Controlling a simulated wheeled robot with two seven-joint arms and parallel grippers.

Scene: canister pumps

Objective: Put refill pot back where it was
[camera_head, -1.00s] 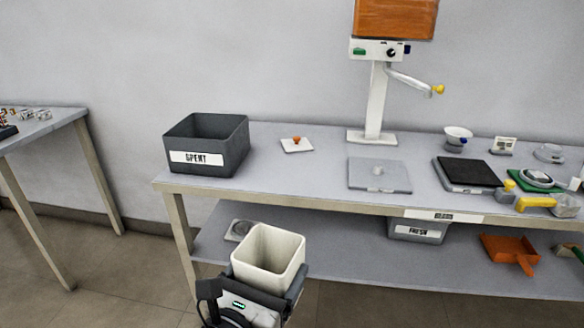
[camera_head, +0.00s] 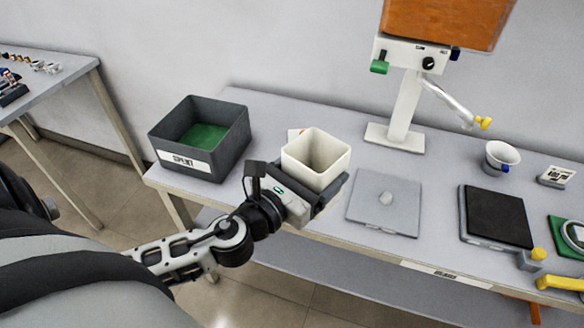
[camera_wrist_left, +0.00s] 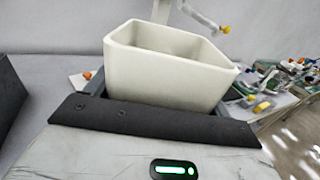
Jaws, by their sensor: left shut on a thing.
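The refill pot (camera_head: 316,160) is a cream, open-topped square pot. My left gripper (camera_head: 322,188) is shut on it and holds it upright near the table's front edge, between the dark bin and the grey plate. Whether its base touches the tabletop is hidden by the gripper. In the left wrist view the pot (camera_wrist_left: 165,70) stands between the dark fingers, and its inside looks empty where it shows. The pot mostly covers a small white tile (camera_head: 293,134) behind it. My right gripper is not in view.
A dark bin (camera_head: 228,160) labelled SPENT, with a green floor, stands at left. A grey plate with a knob (camera_head: 384,215) lies right of the pot. Behind are a white stand (camera_head: 404,105) with an orange tank (camera_head: 445,20), and a white cup (camera_head: 499,157). A black-topped scale (camera_head: 495,218) lies further right.

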